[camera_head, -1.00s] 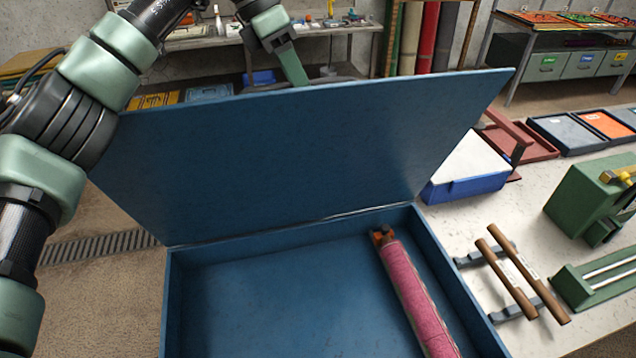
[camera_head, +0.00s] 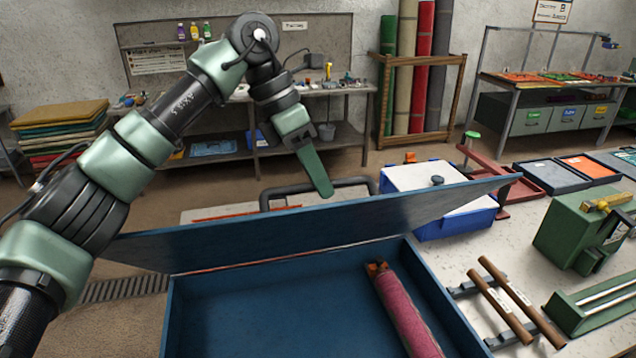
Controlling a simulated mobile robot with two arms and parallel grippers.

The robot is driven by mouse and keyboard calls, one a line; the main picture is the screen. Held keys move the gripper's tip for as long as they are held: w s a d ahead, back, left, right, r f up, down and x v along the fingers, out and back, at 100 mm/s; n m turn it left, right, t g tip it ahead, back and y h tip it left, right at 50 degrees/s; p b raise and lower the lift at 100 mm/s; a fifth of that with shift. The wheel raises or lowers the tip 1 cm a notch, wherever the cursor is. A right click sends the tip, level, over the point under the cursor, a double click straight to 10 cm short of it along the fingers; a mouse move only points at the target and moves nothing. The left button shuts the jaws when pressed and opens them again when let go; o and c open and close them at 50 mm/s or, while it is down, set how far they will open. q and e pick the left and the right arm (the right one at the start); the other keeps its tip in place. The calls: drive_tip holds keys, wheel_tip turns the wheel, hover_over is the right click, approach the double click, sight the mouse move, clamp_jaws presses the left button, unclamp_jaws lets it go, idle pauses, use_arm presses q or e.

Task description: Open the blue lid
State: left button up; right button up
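The blue lid (camera_head: 310,226) stands raised along the back edge of an open blue box (camera_head: 188,320) at the front middle. It leans back, seen at a steep angle, with its inner face toward me. My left arm reaches over from the left. A pink roll (camera_head: 408,318) lies inside the box. My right gripper is out of view.
A blue and white box (camera_head: 450,222) stands behind the lid's right end. Wooden-handled tools (camera_head: 502,305) and a green machine (camera_head: 585,232) sit on the pale table at right. A black bar frame (camera_head: 355,183) is behind my gripper.

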use_arm(q)
drive_tip(key=shift+w, duration=0.2)
drive_tip(key=w+a+r+p, duration=0.3)
drive_tip(key=w+a+p, duration=0.1)
drive_tip(key=w+a, duration=0.1)
drive_tip(key=shift+w+a+r, duration=0.3)
drive_tip(key=shift+w, duration=0.15)
idle(0.6)
drive_tip(key=shift+c, duration=0.4)
